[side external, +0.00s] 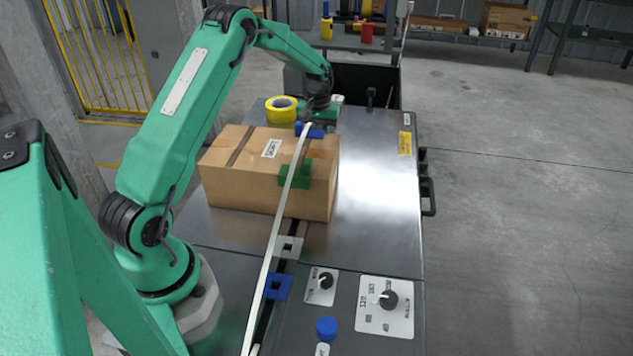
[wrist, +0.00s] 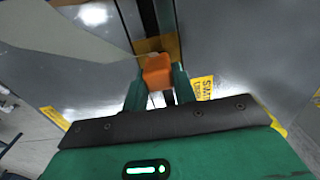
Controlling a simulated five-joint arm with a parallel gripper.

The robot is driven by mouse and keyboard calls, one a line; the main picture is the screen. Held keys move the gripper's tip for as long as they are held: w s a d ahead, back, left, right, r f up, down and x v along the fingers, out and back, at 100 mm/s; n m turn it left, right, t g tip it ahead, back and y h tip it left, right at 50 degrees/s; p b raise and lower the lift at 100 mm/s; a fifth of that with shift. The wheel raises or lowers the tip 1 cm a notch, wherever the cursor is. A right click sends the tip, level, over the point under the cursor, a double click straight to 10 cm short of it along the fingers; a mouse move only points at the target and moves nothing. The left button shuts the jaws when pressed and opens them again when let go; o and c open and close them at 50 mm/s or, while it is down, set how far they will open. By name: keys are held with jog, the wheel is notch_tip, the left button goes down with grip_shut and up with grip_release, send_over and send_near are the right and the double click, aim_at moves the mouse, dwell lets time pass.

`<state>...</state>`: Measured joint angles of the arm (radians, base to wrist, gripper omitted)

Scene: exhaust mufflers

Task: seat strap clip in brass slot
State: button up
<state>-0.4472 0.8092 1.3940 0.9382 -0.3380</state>
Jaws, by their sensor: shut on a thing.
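The orange strap clip (wrist: 157,73) is between the two green fingers of my gripper (wrist: 160,88) in the wrist view. The gripper is shut on it. A brass plate (wrist: 172,45) lies just beyond the clip, across a dark groove; the clip overlaps its near part, so its slot is mostly hidden. I cannot tell whether the clip is in the slot or above it. The pale strap (wrist: 60,38) comes in from the upper left toward the clip. In the side external view, the strap (side external: 265,280) runs over the box (side external: 235,180) to my gripper (side external: 322,110), where the clip is hidden.
A blue piece (side external: 312,131) and a green piece (side external: 295,177) sit along the strap at the box. A yellow tape roll (side external: 281,110) is left of my gripper. Knob panels (side external: 385,306) and a blue button (side external: 326,328) are in front. The metal tabletop (side external: 375,200) right of the box is clear.

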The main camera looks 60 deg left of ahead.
jog(key=shift+f, duration=0.7)
jog(key=o, duration=1)
jog(key=shift+r, duration=0.25)
notch_tip(320, 180, up, 7)
jog(key=shift+r, duration=0.25)
